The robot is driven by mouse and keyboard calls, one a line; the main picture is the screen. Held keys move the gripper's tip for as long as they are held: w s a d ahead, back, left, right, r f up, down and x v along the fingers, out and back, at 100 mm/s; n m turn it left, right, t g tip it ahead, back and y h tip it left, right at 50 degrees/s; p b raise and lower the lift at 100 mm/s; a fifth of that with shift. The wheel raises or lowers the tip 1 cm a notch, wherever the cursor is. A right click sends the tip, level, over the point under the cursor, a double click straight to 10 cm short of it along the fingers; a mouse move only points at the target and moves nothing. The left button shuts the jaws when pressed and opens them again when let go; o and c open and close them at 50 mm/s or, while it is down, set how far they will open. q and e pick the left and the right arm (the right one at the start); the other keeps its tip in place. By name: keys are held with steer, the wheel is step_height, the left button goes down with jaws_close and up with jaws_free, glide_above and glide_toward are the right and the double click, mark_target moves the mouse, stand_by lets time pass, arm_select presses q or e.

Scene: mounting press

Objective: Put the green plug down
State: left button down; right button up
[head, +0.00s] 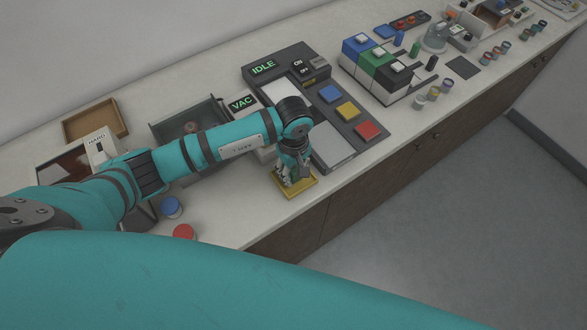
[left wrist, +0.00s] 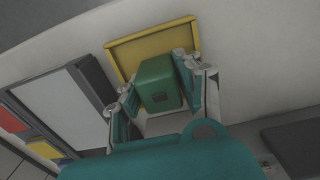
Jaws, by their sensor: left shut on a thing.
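The green plug (left wrist: 160,82) shows in the left wrist view as a green block between the fingers of my left gripper (left wrist: 160,90). The gripper is shut on it. Below it is a shallow yellow tray (left wrist: 122,52), which also shows in the head view (head: 308,188) at the counter's front edge. In the head view my left gripper (head: 292,178) points down over this tray and hides the plug. I cannot tell whether the plug touches the tray floor. My right gripper is not in view.
A grey press panel (head: 290,55) reading IDLE, with blue, yellow and red buttons, stands right behind the tray. A blue-topped jar (head: 171,207) and a red-topped jar (head: 184,232) stand to the left. Blue, green and black dispensers (head: 375,62) stand further right.

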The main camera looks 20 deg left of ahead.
arm_select(q)
steer(key=c, duration=1.2)
jaws_free()
steer(key=shift+f, duration=0.1)
steer(key=shift+o, duration=0.2)
steer(key=shift+r, duration=0.3)
step_height(320, 180, up, 10)
steer(key=b, duration=0.3)
steer(key=shift+r, duration=0.2)
steer(key=shift+r+b, duration=0.3)
steer(key=shift+r, duration=0.35)
